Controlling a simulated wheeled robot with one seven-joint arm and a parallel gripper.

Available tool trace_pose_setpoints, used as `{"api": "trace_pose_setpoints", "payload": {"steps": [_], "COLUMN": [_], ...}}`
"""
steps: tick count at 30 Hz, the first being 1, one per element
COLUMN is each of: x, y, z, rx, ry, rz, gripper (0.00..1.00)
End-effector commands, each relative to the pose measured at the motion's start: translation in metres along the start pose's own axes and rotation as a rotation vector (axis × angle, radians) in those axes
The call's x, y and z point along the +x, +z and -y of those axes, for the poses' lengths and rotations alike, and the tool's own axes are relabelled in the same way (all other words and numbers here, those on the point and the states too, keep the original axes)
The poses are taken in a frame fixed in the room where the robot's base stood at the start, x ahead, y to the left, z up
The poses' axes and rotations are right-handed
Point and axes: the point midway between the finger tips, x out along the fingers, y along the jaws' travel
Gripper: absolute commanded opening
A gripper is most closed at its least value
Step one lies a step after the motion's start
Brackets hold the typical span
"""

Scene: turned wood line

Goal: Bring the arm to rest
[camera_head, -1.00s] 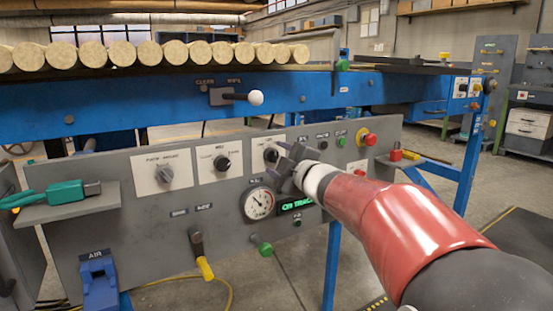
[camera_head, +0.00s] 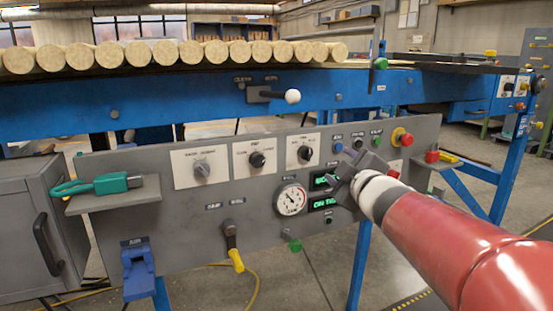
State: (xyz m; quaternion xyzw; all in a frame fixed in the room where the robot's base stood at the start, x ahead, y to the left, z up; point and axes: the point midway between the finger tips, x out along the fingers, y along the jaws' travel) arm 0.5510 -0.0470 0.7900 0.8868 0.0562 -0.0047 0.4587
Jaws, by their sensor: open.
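My gripper (camera_head: 345,170) is at the end of my red arm, which reaches in from the lower right. It is in front of the right part of the grey control panel (camera_head: 255,215), beside the green displays (camera_head: 323,203). The jaws are apart, with nothing seen between them. Whether a finger touches the panel cannot be told. The gripper hides part of the panel near the displays and below the small buttons.
Three knobs (camera_head: 257,160), a gauge (camera_head: 291,199), a yellow-handled lever (camera_head: 235,259) and a red button (camera_head: 402,138) are on the panel. A white-ball lever (camera_head: 291,96) sticks out above. Round logs (camera_head: 180,52) lie on the blue frame (camera_head: 180,110). A green tool (camera_head: 105,184) lies on the left shelf.

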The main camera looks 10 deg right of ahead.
Motion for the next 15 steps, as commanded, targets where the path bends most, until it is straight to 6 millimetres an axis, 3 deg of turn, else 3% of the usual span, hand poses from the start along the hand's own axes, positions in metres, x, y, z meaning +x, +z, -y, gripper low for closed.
{"api": "trace_pose_setpoints", "payload": {"steps": [2,5,10,15], "x": [-0.030,-0.073,-0.157,-0.227], "y": [0.001,0.016,0.030,0.023], "z": [-0.011,0.003,0.060,0.119], "rx": [0.131,0.324,0.634,0.836], "ry": [0.018,-0.001,-0.132,-0.305], "rz": [0.139,0.340,0.658,0.879], "gripper": [0.54,0.54,0.54,0.54]}}
